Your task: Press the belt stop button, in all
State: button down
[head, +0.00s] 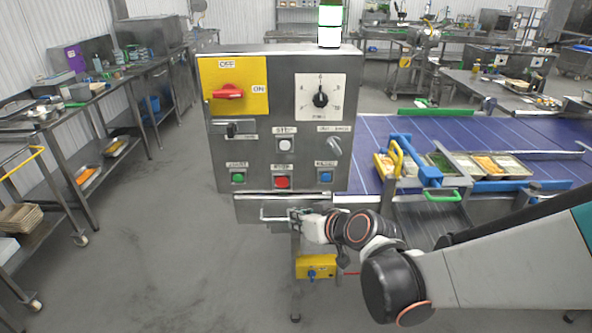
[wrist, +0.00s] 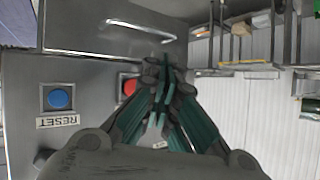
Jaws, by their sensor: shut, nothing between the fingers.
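The grey control panel (head: 262,152) stands upright in the middle of the head view. Its red button (head: 282,182) is in the bottom row, between the green button (head: 238,178) and the blue button (head: 326,177). The label above the red one is too small to read. My gripper (head: 294,214) is shut and empty, just below the red button in the head view. In the wrist view the red button (wrist: 130,87) is partly hidden beside my shut fingers (wrist: 164,68). The blue button (wrist: 60,98), labelled RESET, shows upside down there. I see no clear contact with the red button.
A yellow plate with a red rotary switch (head: 229,94) and a black dial (head: 320,97) sit higher on the panel. A handle (head: 275,216) juts out below the buttons. The blue belt (head: 440,133) with food trays (head: 495,165) lies right.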

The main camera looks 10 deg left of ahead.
aim_at(282, 181)
jog(key=a, duration=0.1)
jog(key=s+a, duration=0.1)
jog(key=a, duration=0.1)
jog(key=shift+s+r+y, duration=0.25)
jog(key=shift+r+y, duration=0.05)
jog(key=shift+r, duration=0.05)
jog(key=shift+w+a, duration=0.3)
jog(key=shift+w, duration=1.2)
jog(key=shift+w+a, duration=0.35)
jog(key=shift+w, duration=1.15)
jog(key=shift+w+a, duration=0.3)
jog(key=shift+w, duration=1.2)
jog(key=shift+w, duration=0.15)
jog(key=shift+w+a, duration=0.1)
jog(key=shift+w, duration=0.15)
